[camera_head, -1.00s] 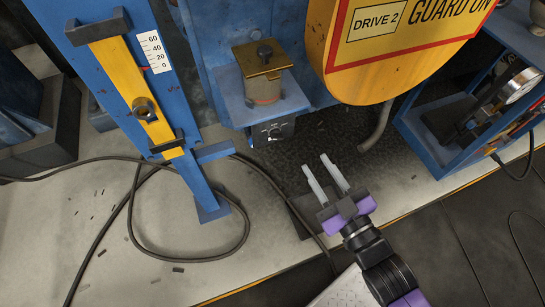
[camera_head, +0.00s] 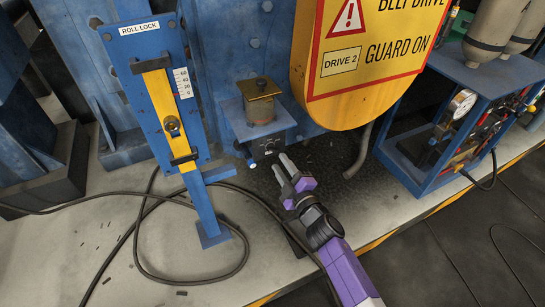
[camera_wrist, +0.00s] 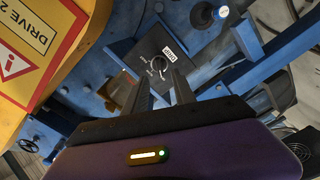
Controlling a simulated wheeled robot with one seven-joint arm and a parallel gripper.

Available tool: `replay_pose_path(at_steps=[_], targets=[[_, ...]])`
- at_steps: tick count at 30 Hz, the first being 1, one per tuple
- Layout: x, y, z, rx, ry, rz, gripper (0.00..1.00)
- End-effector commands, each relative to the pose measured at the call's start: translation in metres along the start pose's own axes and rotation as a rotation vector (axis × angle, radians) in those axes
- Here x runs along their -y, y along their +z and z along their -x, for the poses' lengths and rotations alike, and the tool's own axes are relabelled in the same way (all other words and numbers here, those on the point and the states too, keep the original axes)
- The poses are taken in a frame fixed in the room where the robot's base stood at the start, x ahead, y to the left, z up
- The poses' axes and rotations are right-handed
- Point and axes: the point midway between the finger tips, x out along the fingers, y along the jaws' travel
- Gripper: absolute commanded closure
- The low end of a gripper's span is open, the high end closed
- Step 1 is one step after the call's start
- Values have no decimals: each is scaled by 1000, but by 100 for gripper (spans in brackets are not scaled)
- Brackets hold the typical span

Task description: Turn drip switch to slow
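The drip switch (camera_head: 268,147) is a dark box with pale markings, under the blue bracket with the brass-lidded pot in the head view. In the wrist view, the switch panel (camera_wrist: 152,56) shows a small round knob with short pale labels around it and a white tag. The labels are too small to read, so I cannot tell the setting. My gripper (camera_head: 279,164) is open and empty, just below and right of the switch in the head view. In the wrist view its two fingers (camera_wrist: 161,82) are apart and point at the panel, the tips near the knob.
The brass-lidded pot (camera_head: 260,105) stands above the switch. The yellow belt guard (camera_head: 350,95) hangs to the right. A blue post with a yellow slide (camera_head: 160,105) stands left. A blue frame with a gauge (camera_head: 462,103) is right. Cables (camera_head: 150,275) loop on the floor.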

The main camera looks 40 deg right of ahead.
Motion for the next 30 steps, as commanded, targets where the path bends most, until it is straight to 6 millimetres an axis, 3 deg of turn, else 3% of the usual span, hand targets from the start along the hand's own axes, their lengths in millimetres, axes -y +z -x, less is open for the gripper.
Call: replay_pose_path(at_steps=[9, 22, 27, 30], targets=[[-1, 0, -47, -1, 2, -3, 68], [-1, 0, -58, 0, 1, -3, 68], [-1, -1, -58, -1, 1, -3, 100], [-1, -1, -58, -1, 1, -4, 100]])
